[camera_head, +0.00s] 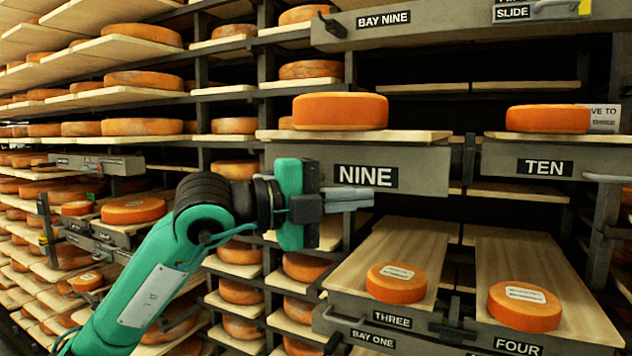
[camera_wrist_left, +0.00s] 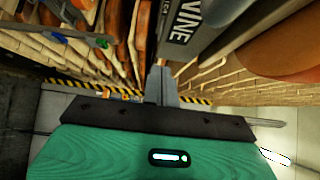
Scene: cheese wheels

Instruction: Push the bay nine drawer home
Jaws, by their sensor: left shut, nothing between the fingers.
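The bay nine drawer has a grey front (camera_head: 425,172) labelled NINE and carries a board with a big orange cheese wheel (camera_head: 340,111). Its front looks nearer to me than the neighbouring TEN front. My left gripper (camera_head: 372,198) is shut and empty, with its fingers at the lower edge of the NINE front, just below the label. In the left wrist view the shut fingers (camera_wrist_left: 161,82) point at the end of the NINE panel (camera_wrist_left: 185,30). I cannot tell whether they touch it. The right gripper is not in view.
The TEN drawer (camera_head: 500,160) with a cheese wheel (camera_head: 548,119) is at the right. Below, boards labelled THREE and FOUR stick out with cheese wheels (camera_head: 396,283) (camera_head: 524,306). A BAY NINE beam (camera_head: 440,25) is above. Shelves of cheese fill the left.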

